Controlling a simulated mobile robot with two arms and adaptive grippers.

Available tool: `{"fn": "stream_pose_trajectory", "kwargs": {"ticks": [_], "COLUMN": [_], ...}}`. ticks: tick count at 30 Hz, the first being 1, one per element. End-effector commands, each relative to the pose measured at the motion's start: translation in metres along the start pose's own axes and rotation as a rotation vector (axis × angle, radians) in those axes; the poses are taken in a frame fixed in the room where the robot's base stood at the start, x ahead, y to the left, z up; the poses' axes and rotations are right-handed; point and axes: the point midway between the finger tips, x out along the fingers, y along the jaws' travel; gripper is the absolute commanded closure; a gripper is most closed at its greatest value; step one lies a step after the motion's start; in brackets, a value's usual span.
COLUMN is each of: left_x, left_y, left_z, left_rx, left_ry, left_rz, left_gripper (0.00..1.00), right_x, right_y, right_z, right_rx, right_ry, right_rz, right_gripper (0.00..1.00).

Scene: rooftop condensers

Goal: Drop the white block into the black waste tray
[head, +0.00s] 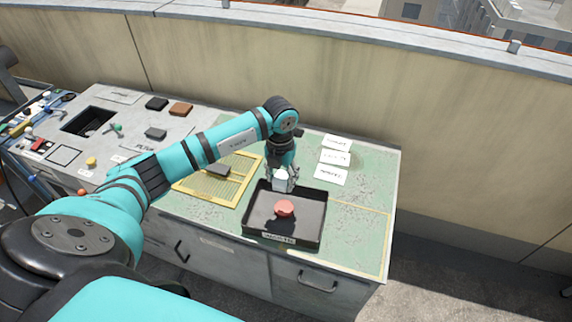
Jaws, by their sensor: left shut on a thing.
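The black waste tray (317,238) stands on the green part of the bench, with a label on its front wall. A round red thing (285,208) lies in the middle of its floor. My left gripper (281,184) points down over the tray's far rim, shut on the white block (280,183). The block's lower end shows near the tray's far inner side; I cannot tell its exact height above the tray floor. The fingers hide part of the block. My right gripper is not in view.
A yellow slatted rack (241,192) with a dark block (217,169) lies left of the tray. White cards (335,157) lie behind it to the right. Grey, black and brown blocks (180,109) sit on the left worktop. A parapet wall (350,100) closes the back.

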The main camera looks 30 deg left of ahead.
Motion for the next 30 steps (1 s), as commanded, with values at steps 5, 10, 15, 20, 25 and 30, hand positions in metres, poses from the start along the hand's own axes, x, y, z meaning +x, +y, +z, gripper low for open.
{"fn": "stream_pose_trajectory", "kwargs": {"ticks": [5,10,15,20,25,30], "left_x": [0.005,0.022,0.043,0.057,0.059,0.059], "left_y": [0.001,0.001,0.001,0.001,0.001,0.001], "left_z": [0.002,0.002,0.001,0.002,0.002,0.002], "left_rx": [-0.048,-0.046,-0.044,-0.043,-0.043,-0.042], "left_ry": [0.001,0.000,0.000,-0.001,-0.002,-0.001], "left_rz": [0.000,0.000,-0.001,-0.001,0.000,0.000], "left_gripper": [0.62,0.62,0.62,0.62,0.62,0.52], "right_x": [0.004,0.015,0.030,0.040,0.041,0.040], "right_y": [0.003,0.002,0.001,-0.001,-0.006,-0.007], "right_z": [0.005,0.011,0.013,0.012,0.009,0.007], "right_rx": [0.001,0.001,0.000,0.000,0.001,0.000], "right_ry": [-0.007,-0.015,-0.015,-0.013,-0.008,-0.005], "right_rz": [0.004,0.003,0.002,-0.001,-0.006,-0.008], "right_gripper": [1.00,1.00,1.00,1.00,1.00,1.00]}}
